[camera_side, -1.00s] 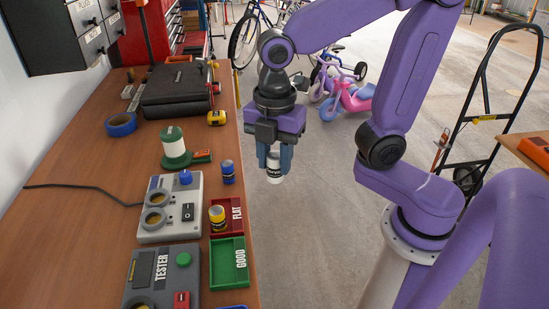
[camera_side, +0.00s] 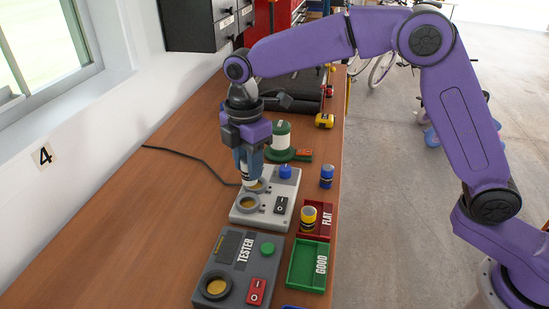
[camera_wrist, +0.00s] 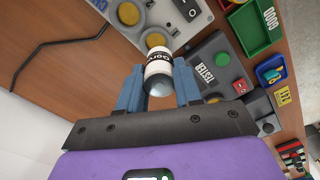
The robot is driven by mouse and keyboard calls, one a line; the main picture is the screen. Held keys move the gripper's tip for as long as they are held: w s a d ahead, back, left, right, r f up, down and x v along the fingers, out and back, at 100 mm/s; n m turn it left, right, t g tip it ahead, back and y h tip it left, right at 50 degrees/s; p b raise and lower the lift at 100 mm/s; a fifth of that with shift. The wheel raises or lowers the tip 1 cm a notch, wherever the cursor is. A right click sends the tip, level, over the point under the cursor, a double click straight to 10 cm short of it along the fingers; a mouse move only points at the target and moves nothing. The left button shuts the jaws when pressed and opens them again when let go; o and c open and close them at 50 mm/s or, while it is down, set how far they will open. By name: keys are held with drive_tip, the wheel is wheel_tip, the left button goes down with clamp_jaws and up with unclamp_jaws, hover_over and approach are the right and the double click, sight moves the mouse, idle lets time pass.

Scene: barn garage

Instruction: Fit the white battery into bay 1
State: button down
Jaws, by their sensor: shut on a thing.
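The white battery (camera_side: 246,172) with a dark band is held upright between the blue fingers of my gripper (camera_side: 249,160). In the wrist view it shows as a white and black cylinder (camera_wrist: 158,68) between the fingers (camera_wrist: 158,92). Below is a light grey unit (camera_side: 279,216) with two round bays, a rear bay (camera_side: 258,186) and a front bay (camera_side: 248,204). The battery's lower end appears close by the rear bay in the side view. In the wrist view it overlaps the edge of the bay nearer the tester (camera_wrist: 157,38). Bay numbers are not readable, and the gap below is unclear.
The grey tester (camera_side: 238,262) stands in front. A red FLAT tray (camera_side: 322,231) holds a yellow battery (camera_side: 308,218); a green GOOD tray (camera_side: 308,265) looks empty. A blue battery (camera_side: 327,176) and green-and-white spool (camera_side: 281,142) stand nearby. The left bench is clear except for a cable.

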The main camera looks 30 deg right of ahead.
sight(244, 159)
drive_tip(key=shift+w+a+f, duration=0.25)
drive_tip(key=shift+w+f, duration=0.1)
drive_tip(key=shift+f, duration=2.8)
drive_tip(key=shift+f, duration=0.6)
drive_tip(key=c, duration=1)
unclamp_jaws()
drive_tip(key=shift+c, duration=0.2)
drive_tip(key=shift+r, duration=5.5)
